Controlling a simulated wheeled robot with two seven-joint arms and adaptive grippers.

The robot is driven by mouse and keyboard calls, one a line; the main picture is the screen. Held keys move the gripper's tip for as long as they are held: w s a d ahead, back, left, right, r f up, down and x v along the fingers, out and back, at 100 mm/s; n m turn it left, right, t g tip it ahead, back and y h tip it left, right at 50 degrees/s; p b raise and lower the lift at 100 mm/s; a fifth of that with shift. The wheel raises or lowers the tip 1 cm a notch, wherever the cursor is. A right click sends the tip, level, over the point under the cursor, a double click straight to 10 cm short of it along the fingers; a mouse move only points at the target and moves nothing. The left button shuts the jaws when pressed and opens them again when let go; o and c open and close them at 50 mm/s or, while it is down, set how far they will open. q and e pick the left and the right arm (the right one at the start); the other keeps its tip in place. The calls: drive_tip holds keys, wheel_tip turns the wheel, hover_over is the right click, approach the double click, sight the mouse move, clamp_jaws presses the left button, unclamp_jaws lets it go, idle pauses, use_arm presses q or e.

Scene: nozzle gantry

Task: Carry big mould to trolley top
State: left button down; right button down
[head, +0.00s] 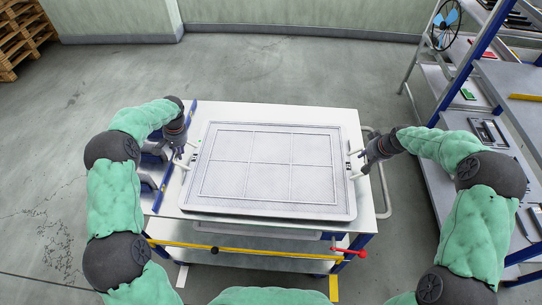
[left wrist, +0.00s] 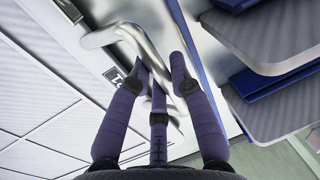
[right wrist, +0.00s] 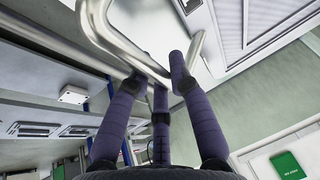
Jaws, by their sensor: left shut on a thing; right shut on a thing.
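The big mould (head: 268,166) is a flat grey rectangular panel with a raised rim and six fields. It lies level over the white trolley top (head: 290,112), slightly turned to it; I cannot tell whether a small gap is under it. My left gripper (head: 184,159) is shut on the bar handle at the mould's left side; the metal bar (left wrist: 100,38) runs between the fingers in the left wrist view. My right gripper (head: 358,162) is shut on the handle at the right side; the right wrist view shows its fingers (right wrist: 160,75) around a metal bar.
A shelf rack (head: 480,125) with several small items stands close on the right. The trolley's push handle (head: 387,200) sticks out under my right gripper. Wooden pallets (head: 22,35) stand far left; the floor behind is clear.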

use_arm(q)
drive_tip(key=shift+w+a+f+b, duration=0.15)
drive_tip(key=shift+f+b, duration=0.25)
drive_tip(key=shift+b, duration=0.2)
use_arm(e)
drive_tip(key=shift+w+d+f, duration=0.15)
drive_tip(key=shift+w+f, duration=0.05)
drive_tip(key=shift+f, duration=0.15)
use_arm(q)
drive_tip(key=c, duration=1.1)
unclamp_jaws()
drive_tip(key=shift+s+d+f, duration=0.15)
drive_tip(key=shift+s+d, duration=0.05)
drive_tip(key=shift+c, duration=0.2)
use_arm(e)
drive_tip(key=c, duration=1.1)
unclamp_jaws()
drive_tip(key=shift+s+f, duration=0.2)
drive_tip(key=shift+s, duration=0.1)
drive_tip(key=shift+c, duration=0.2)
use_arm(q)
drive_tip(key=shift+s, duration=0.1)
use_arm(e)
drive_tip(key=shift+r, duration=0.1)
